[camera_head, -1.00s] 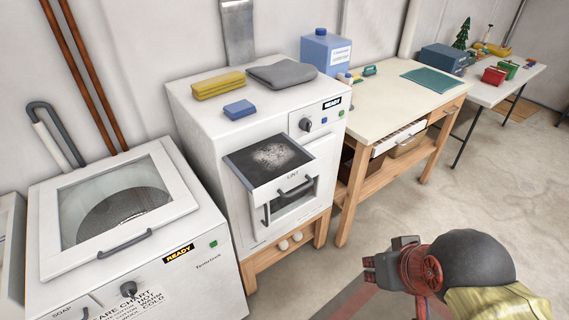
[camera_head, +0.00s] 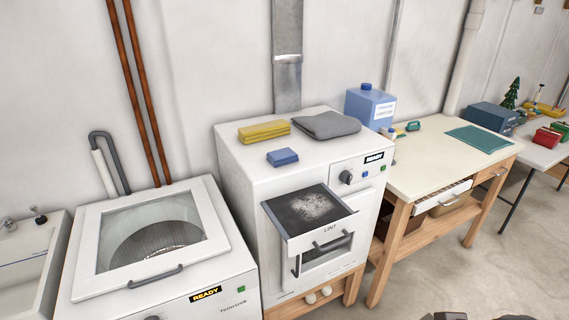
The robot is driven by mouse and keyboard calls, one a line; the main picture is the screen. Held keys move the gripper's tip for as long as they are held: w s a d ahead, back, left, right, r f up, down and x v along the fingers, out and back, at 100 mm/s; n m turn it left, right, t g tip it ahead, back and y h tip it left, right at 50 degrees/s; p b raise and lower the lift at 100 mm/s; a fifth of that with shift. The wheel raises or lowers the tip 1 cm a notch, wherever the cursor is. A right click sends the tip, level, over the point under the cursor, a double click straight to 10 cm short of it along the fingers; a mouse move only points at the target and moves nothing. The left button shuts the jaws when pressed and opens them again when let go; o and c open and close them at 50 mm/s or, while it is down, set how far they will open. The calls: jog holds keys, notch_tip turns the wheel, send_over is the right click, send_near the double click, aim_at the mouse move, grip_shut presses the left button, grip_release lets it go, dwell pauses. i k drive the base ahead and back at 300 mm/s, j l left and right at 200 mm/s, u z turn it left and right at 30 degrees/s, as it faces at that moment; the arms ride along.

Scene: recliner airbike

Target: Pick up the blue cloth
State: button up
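A small folded blue cloth (camera_head: 283,157) lies on top of the white dryer (camera_head: 240,170), near its front edge. A folded yellow cloth (camera_head: 264,131) lies behind it to the left, and a larger grey folded cloth (camera_head: 326,125) lies behind it to the right. The three are apart from each other. Only dark bits of my arm show at the bottom edge, right of the middle. My gripper's fingers are not in view.
The dryer's lint drawer (camera_head: 310,215) stands pulled out at the front. A washer (camera_head: 150,250) with a lidded window stands left. A wooden table (camera_head: 430,165) with a blue jug (camera_head: 370,106) and teal mat (camera_head: 479,138) stands right. Concrete floor is free at lower right.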

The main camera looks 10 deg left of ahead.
aim_at(279, 158)
jog(key=i+j+u, duration=0.15)
jog(key=i+u, duration=0.25)
jog(key=i+j+u, duration=0.1)
jog(key=u, duration=0.3)
jog(key=i+l+u, duration=0.1)
jog(key=i+u, duration=0.3)
jog(key=i+z, duration=0.1)
jog(key=z, duration=0.15)
jog(key=i+j+z, duration=0.1)
jog(key=z, duration=0.15)
